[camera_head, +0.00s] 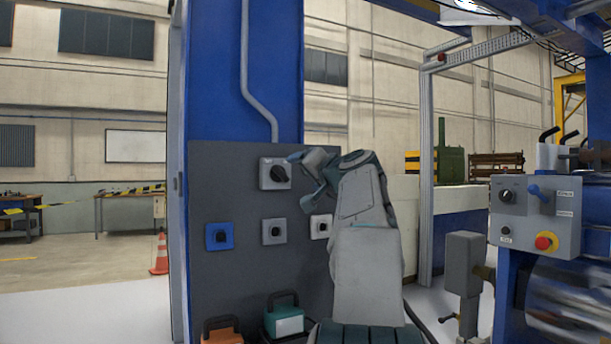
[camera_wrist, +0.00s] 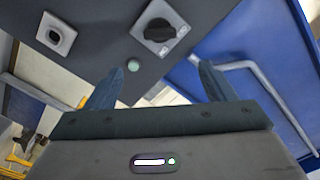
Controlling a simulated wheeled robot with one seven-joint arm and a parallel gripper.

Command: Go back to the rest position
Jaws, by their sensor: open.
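My gripper (camera_head: 303,178) is raised in front of a dark grey panel (camera_head: 240,275), just right of a rotary switch with a black knob (camera_head: 279,174). In the wrist view my gripper (camera_wrist: 158,84) is open, with its two fingers apart and nothing between them. The black knob (camera_wrist: 159,30) shows beyond the fingers, apart from them. Part of the panel behind my arm is hidden.
A blue-plated switch (camera_head: 219,236) and two grey ones (camera_head: 274,231) (camera_head: 320,226) sit lower on the panel. Orange (camera_head: 222,333) and teal (camera_head: 284,318) handled boxes stand below. A control box with a red button (camera_head: 545,241) is at right. Open floor lies at left.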

